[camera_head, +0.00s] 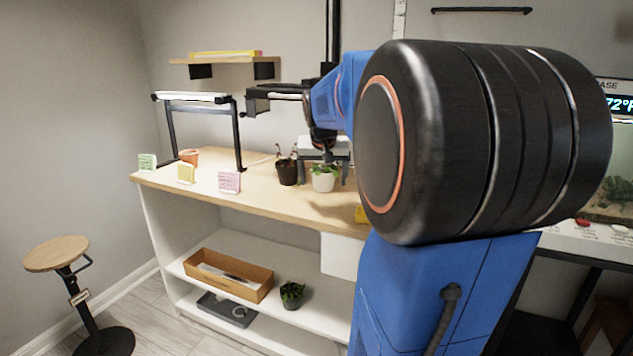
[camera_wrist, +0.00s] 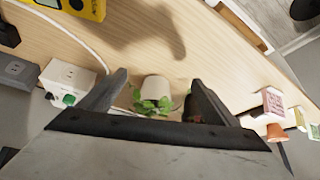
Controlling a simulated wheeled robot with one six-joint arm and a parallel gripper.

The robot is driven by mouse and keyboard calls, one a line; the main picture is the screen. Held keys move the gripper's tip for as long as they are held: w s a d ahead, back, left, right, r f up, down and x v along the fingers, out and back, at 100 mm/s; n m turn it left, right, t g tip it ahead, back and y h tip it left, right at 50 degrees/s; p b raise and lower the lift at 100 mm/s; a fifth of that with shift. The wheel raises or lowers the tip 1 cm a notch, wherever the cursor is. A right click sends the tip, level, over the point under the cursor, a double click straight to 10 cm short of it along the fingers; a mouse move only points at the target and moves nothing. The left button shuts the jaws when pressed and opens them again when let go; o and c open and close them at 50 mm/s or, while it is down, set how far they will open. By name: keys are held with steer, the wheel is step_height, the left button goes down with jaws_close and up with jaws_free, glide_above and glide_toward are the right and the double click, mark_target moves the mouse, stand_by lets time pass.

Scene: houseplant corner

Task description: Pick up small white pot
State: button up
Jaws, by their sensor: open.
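The small white pot (camera_head: 324,182) holds a green leafy plant and stands upright on the wooden countertop (camera_head: 262,187). In the wrist view the white pot (camera_wrist: 155,84) lies between the two fingers of my gripper (camera_wrist: 159,83), with its leaves towards the palm. My gripper (camera_head: 324,168) is open, with a finger on either side of the pot. I see gaps beside the pot in the wrist view, and the fingers do not look closed on it. My wrist hides part of the plant from above.
A dark pot with a plant (camera_head: 287,172) stands just left of the white pot. Coloured cards, including a pink one (camera_head: 229,182), and a terracotta pot (camera_head: 189,157) stand farther left. A yellow device (camera_wrist: 80,8) and a white socket box (camera_wrist: 70,77) are nearby.

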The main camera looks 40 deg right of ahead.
mark_target(324, 170)
steer(key=w+d, duration=0.5)
steer(key=shift+d, duration=0.15)
steer(key=w+d+f, duration=0.1)
steer(key=w+d, duration=0.1)
steer(key=shift+w+d+f, duration=0.25)
steer(key=shift+w+f, duration=0.05)
steer(key=shift+f, duration=0.1)
steer(key=shift+w+d+f, duration=0.15)
steer(key=shift+w+f, duration=0.05)
steer(key=shift+f, duration=0.25)
steer(key=c, duration=1.2)
steer(key=shift+r, duration=0.15)
steer(key=shift+c, duration=0.4)
